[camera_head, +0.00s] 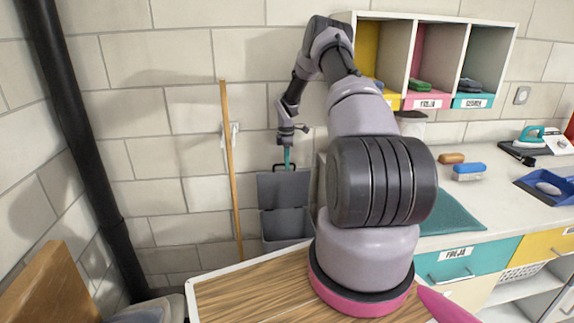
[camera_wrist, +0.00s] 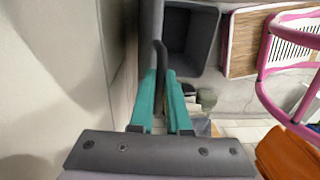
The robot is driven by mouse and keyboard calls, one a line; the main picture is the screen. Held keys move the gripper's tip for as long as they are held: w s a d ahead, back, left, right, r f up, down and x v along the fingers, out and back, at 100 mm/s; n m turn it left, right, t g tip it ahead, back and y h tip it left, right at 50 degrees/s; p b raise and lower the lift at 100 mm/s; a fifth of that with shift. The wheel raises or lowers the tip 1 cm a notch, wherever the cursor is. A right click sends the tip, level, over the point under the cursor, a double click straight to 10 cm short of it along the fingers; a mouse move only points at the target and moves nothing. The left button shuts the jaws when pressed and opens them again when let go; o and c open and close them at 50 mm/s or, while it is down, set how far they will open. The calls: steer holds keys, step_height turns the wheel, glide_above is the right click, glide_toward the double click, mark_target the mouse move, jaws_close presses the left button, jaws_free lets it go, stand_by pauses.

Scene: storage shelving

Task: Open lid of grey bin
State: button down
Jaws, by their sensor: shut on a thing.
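The grey bin (camera_head: 287,242) stands on the floor against the back wall. Its lid (camera_head: 284,190) is raised upright near the wall, and the bin's opening faces up below it. My gripper (camera_head: 287,164) is above the bin, pointing down, with its teal fingers at the black handle on the lid's top edge. In the wrist view my gripper (camera_wrist: 160,76) has the dark handle (camera_wrist: 160,52) between its two teal fingers and is shut on it. The open bin (camera_wrist: 190,45) shows beyond the fingers with an empty-looking interior.
A wooden broom handle (camera_head: 231,170) leans on the wall just left of the bin. A black pipe (camera_head: 80,140) runs down the left wall. A counter with teal and yellow drawers (camera_head: 465,262) stands to the right, with cubby shelves (camera_head: 398,55) above.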

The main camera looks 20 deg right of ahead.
steer(key=shift+f, duration=0.2)
steer(key=c, duration=0.9)
jaws_free()
steer(key=shift+r, duration=0.15)
steer(key=r, duration=1)
steer(key=shift+w+d+r, duration=0.15)
steer(key=shift+w+r, duration=0.15)
steer(key=shift+w, duration=0.1)
